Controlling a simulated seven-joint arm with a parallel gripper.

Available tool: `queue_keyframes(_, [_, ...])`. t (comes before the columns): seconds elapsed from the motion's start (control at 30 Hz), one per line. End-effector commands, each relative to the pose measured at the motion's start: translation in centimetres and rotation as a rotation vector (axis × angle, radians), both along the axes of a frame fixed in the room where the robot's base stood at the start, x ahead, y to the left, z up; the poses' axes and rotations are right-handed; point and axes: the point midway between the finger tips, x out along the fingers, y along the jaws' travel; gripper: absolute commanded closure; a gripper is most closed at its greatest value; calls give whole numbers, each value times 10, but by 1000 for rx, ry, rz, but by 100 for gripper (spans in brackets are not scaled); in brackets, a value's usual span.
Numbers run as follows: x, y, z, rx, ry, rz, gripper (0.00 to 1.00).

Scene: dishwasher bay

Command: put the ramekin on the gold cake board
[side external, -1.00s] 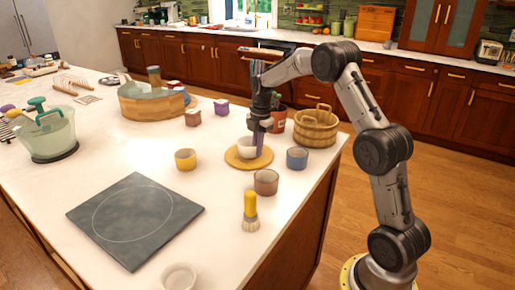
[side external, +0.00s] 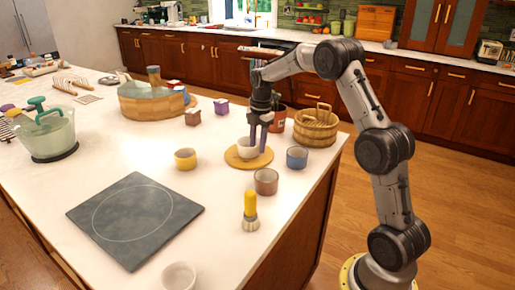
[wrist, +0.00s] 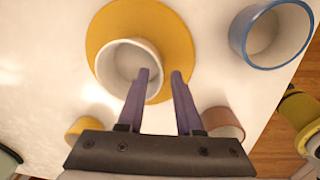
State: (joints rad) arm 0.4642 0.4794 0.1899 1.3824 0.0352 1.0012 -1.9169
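The white ramekin (side external: 246,149) sits upright on the round gold cake board (side external: 235,163), near the board's middle in the side view. In the wrist view, the ramekin (wrist: 120,58) rests toward the lower part of the board (wrist: 100,24), with the rim's right side near my fingers. My gripper (side external: 259,148) is above the board with its two fingers apart. In the wrist view the gripper (wrist: 160,75) shows a clear gap between the fingertips. The left finger overlaps the ramekin's right side; the right finger is outside it. Contact cannot be told.
A yellow cup (side external: 185,160), a blue cup (side external: 297,158) and a brownish cup (side external: 266,182) stand around the board. A wooden bucket (side external: 316,128) and a terracotta pot (side external: 277,119) are behind. A brush (side external: 250,210) and a dark slab (side external: 135,218) lie toward the front.

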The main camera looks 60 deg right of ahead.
Motion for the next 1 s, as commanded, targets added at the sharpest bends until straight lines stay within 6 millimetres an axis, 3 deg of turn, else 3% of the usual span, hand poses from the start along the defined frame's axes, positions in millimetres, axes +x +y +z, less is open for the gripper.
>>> queue_keyframes(0.4, [-8,0,83,-2,-3,-1,65])
queue_keyframes(0.67, [-11,5,106,-2,-5,-12,65])
queue_keyframes(0.83, [-32,41,133,-1,-47,-148,65])
queue_keyframes(1.0, [-82,103,162,29,-131,-419,65])
